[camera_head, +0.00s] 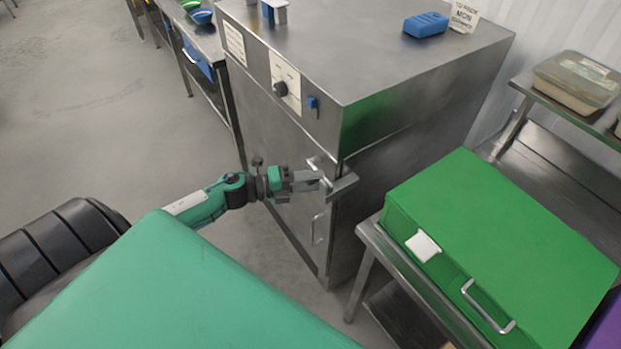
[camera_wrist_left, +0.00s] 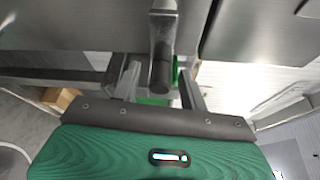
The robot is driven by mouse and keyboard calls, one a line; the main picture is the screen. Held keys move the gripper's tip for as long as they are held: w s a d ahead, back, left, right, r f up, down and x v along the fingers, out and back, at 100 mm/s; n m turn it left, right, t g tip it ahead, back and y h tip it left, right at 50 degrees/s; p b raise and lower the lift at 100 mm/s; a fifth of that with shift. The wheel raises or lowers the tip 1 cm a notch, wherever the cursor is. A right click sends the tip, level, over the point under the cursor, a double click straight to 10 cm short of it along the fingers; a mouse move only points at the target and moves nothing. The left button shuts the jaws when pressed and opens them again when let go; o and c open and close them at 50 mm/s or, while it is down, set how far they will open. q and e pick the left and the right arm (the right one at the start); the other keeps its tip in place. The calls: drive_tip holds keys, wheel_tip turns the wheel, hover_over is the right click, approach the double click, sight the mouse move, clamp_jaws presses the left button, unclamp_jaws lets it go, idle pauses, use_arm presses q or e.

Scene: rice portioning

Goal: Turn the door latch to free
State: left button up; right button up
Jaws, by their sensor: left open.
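The steel cabinet's door (camera_head: 283,158) faces left in the head view and looks closed. Its metal latch (camera_head: 317,164) is at the door's right edge, partly hidden by my left gripper (camera_head: 312,181). In the left wrist view, the latch lever (camera_wrist_left: 162,45) hangs down with its rounded end between the two fingers of my left gripper (camera_wrist_left: 160,82). The fingers are open, one on each side of the lever. I cannot tell whether either finger touches it. My right gripper is in neither view.
A vertical door pull (camera_head: 318,228) is below the latch. A knob panel (camera_head: 286,84) and a blue switch (camera_head: 313,103) are above. A green box (camera_head: 500,235) on a steel table (camera_head: 375,245) stands close at the right. The floor (camera_head: 100,110) at left is clear.

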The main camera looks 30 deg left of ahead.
use_arm(q)
clamp_jaws()
